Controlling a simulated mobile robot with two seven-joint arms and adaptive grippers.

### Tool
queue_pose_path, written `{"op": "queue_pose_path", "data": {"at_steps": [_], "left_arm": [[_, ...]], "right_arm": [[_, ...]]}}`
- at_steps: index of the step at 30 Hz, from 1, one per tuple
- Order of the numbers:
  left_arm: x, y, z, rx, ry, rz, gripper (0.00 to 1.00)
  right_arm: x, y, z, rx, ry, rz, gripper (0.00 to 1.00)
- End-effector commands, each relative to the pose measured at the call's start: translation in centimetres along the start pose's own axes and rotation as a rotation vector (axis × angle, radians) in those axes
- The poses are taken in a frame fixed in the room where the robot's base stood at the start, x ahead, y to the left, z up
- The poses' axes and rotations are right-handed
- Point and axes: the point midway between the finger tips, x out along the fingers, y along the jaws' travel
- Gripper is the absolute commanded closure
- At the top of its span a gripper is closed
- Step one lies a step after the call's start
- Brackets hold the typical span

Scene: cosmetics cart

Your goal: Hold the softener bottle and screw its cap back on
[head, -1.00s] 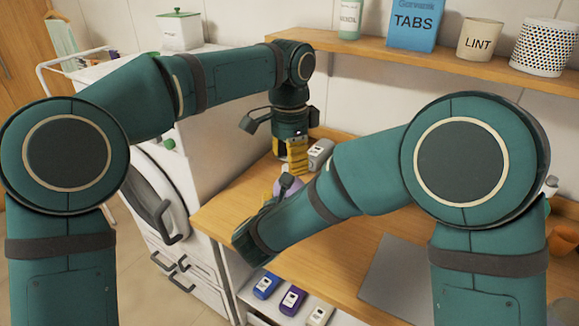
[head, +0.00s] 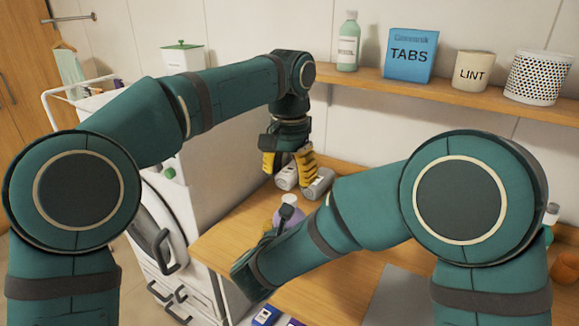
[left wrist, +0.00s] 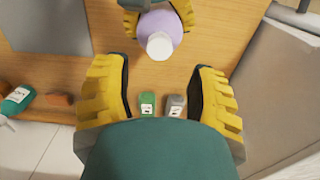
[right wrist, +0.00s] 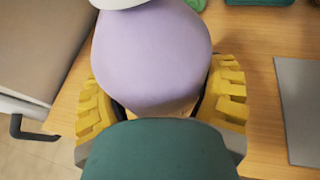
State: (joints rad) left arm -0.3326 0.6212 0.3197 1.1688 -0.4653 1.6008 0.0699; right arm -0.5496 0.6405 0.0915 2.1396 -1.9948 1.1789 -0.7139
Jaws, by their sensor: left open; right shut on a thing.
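The lavender softener bottle (head: 283,217) stands upright on the wooden counter, partly behind my right forearm in the head view. It fills the right wrist view (right wrist: 152,58) and shows from above in the left wrist view (left wrist: 158,22). A round white top (left wrist: 159,46) is on it; I cannot tell whether this is the cap or the bare neck. My right gripper (right wrist: 168,100) is shut around the bottle's body. My left gripper (head: 288,168) is open, points down and is empty. It is above the counter, beyond the bottle in the head view.
The left wrist view shows a green one (left wrist: 147,103) and a grey one. A grey mat (head: 398,295) lies at right. A white washing machine (head: 205,195) adjoins the counter; a shelf (head: 440,92) is above.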

Motion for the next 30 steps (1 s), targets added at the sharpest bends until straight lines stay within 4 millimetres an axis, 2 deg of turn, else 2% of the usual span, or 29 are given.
{"op": "queue_pose_path", "data": {"at_steps": [4, 10, 23, 26, 30], "left_arm": [[-0.9, 0.1, 0.0, -0.221, 0.001, 0.0, 0.43], [-1.5, 0.0, 0.1, -0.396, 0.001, 0.0, 0.43], [-1.5, 0.0, 0.1, -0.431, 0.0, 0.001, 0.43], [-1.0, 0.0, 0.1, -0.43, -0.001, 0.0, 0.43], [0.6, 0.0, 0.1, -0.429, -0.003, 0.0, 0.43]], "right_arm": [[0.0, 0.0, 0.1, 0.001, -0.002, 0.0, 1.0], [0.0, 0.0, 0.1, 0.001, -0.002, 0.0, 1.0], [0.0, 0.0, 0.1, 0.001, -0.002, 0.0, 1.0], [0.0, 0.0, 0.1, 0.001, -0.002, 0.0, 1.0], [0.0, 0.0, 0.1, 0.001, -0.002, 0.0, 1.0]]}}
